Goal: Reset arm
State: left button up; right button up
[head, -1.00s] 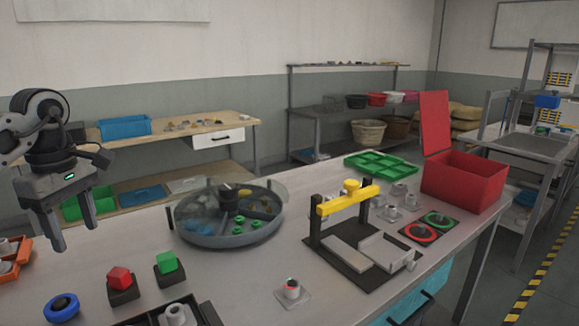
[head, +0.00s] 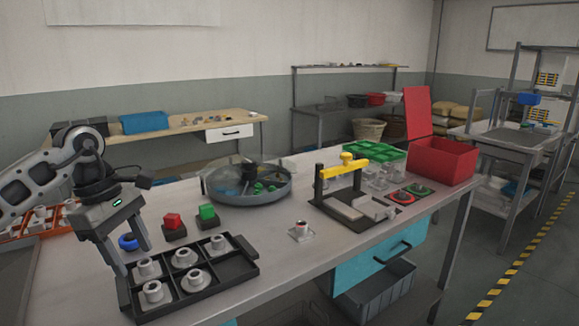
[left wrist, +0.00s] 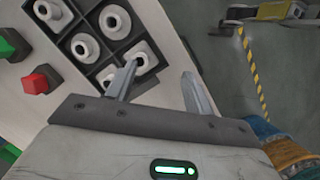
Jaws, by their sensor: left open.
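My left gripper (head: 133,258) is at the left of the head view, pointing down, with its two fingers apart and nothing between them. It also shows in the left wrist view (left wrist: 160,70), empty. It is by the left end of a black divided tray (head: 243,269) that holds several grey flanged parts (head: 184,257). In the left wrist view one finger overlaps the edge of the tray (left wrist: 96,68). I cannot tell the height of the fingers above the table. My right gripper is in neither view.
A round tank (head: 250,198), a yellow-topped press frame (head: 342,170) and a red open box (head: 447,163) stand farther along the table.

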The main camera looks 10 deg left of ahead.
pick_arm(q)
jog(key=s+d+f+n+t+h, duration=0.25)
jog(key=d+n+h, duration=0.45)
jog(key=d, duration=0.7)
jog(key=s+d+f+n+t+h, duration=0.1)
jog(key=s+d+f+n+h, duration=0.3)
jog(key=d+h, duration=0.75)
jog(key=a+f+n+t+y, duration=0.2)
jog(key=f+n+t+y, duration=0.4)
jog(key=n, duration=0.9)
jog(key=a+f+n+t+y, duration=0.2)
jog(key=f+n+t+y, duration=0.35)
jog(key=n, duration=0.95)
jog(key=s+a+f+n+g+y, duration=0.2)
jog(key=s+f+n+y, duration=0.1)
jog(key=s+f+n, duration=0.2)
jog(key=s+a+f+n+g+y, duration=0.2)
jog(key=s+f+n+y, duration=0.1)
jog(key=s+f+n, duration=0.3)
jog(key=shift+s+a+f+n+g+y, duration=0.35)
jog(key=shift+s+f, duration=0.45)
jog(key=shift+s, duration=0.45)
